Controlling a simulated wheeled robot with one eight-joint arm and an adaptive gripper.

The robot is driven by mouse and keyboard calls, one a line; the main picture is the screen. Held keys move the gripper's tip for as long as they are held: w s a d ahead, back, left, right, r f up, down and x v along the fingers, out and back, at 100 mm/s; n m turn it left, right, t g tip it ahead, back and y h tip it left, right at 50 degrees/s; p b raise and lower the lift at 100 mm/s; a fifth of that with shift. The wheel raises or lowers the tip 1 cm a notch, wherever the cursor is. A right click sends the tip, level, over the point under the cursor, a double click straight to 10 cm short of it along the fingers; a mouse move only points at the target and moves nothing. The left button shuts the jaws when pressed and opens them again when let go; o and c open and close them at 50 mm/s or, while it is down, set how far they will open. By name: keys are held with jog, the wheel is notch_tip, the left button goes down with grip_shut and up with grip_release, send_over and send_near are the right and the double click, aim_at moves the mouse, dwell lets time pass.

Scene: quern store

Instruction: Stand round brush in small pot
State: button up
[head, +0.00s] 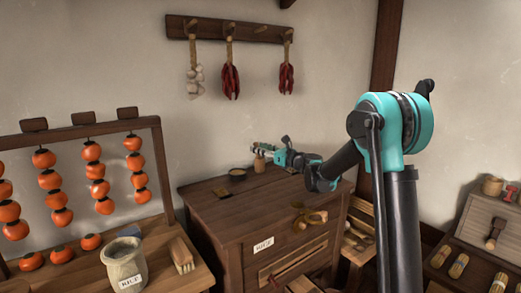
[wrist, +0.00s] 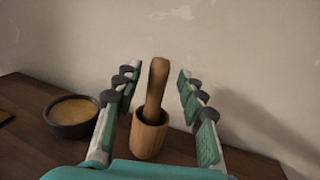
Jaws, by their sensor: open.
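A small wooden pot (wrist: 150,136) stands on the dark chest top in the wrist view. It also shows in the head view (head: 259,164), small and partly covered by my gripper. A wooden handle (wrist: 156,88), which looks like the round brush's, stands up out of the pot with a slight lean. Its lower end is hidden inside the pot, so I cannot see bristles. My gripper (wrist: 157,74) is open, with one finger on each side of the handle and visible gaps to both. In the head view my gripper (head: 264,149) is over the chest's back edge.
A dark bowl with yellowish contents (wrist: 72,116) stands left of the pot. The plaster wall is close behind. A bench with a labelled tub (head: 124,265) and a flat brush (head: 181,254) stands left.

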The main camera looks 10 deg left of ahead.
jog(key=v, duration=1.2)
jog(key=shift+r, duration=0.1)
dwell(0.4)
